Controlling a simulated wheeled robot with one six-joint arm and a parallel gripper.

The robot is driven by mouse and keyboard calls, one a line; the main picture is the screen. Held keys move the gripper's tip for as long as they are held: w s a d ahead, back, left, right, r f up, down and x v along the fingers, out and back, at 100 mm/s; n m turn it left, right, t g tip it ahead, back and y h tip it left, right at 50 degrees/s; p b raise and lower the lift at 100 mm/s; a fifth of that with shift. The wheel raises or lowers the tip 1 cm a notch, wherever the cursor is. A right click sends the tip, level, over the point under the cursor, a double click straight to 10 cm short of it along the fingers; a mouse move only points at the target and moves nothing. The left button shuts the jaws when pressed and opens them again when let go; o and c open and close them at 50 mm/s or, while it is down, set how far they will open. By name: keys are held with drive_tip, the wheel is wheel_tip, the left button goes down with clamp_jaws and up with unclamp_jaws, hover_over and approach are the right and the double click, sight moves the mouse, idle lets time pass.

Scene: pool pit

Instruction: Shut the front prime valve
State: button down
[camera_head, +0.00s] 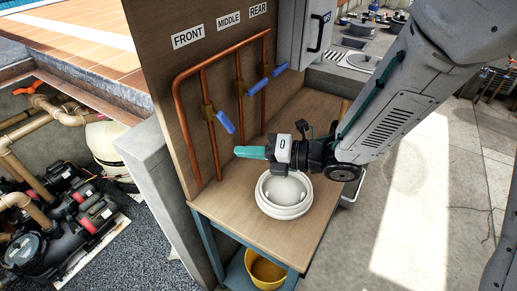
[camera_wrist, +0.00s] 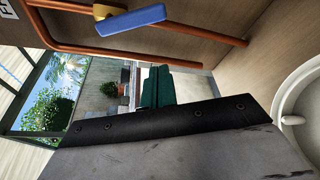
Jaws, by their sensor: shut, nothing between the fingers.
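The front prime valve (camera_head: 208,110) sits on a copper pipe under the FRONT label (camera_head: 188,37). Its blue handle (camera_head: 224,122) slants down and right, unlike the other two handles. The fingers also show in the wrist view (camera_wrist: 158,88), away from the handle.
The middle valve handle (camera_head: 258,87) and rear valve handle (camera_head: 280,70) slant up and right. A round white lidded vessel (camera_head: 284,190) stands on the bench under my gripper. A yellow bucket (camera_head: 266,270) sits below. An outer copper pipe (camera_wrist: 125,54) runs beside the front one.

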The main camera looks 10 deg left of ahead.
sight(226, 123)
drive_tip(key=w+a, duration=0.2)
drive_tip(key=w+a+r, duration=0.1)
drive_tip(key=a, duration=0.1)
drive_tip(key=shift+w, duration=0.4)
